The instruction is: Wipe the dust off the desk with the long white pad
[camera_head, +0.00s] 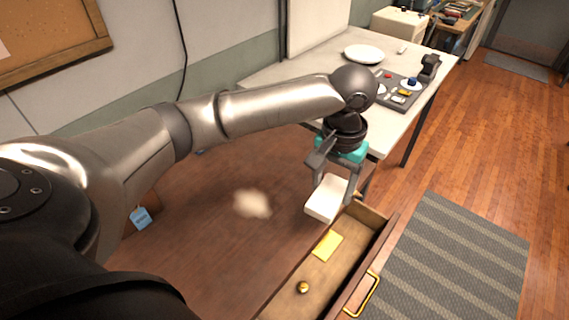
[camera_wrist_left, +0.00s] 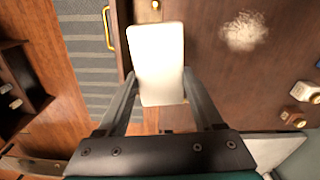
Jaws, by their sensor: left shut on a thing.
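The long white pad (camera_head: 327,199) is held between the fingers of my left gripper (camera_head: 334,177), over the right edge of the brown desk (camera_head: 190,240) near the open drawer. In the left wrist view the pad (camera_wrist_left: 157,62) lies between the two fingers of the gripper (camera_wrist_left: 158,92). A pale patch of dust (camera_head: 252,204) lies on the desk, left of the pad and apart from it. The dust also shows in the left wrist view (camera_wrist_left: 243,31). I cannot tell whether the pad touches the desk. My right gripper is not in view.
An open drawer (camera_head: 380,243) holds a yellow note (camera_head: 327,246) and a brass knob-like thing (camera_head: 303,287). A blue tag (camera_head: 140,217) is at the desk's left. A white table (camera_head: 335,62) behind bears a plate (camera_head: 363,54) and a grey tray (camera_head: 385,102). A striped rug (camera_head: 460,255) lies right.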

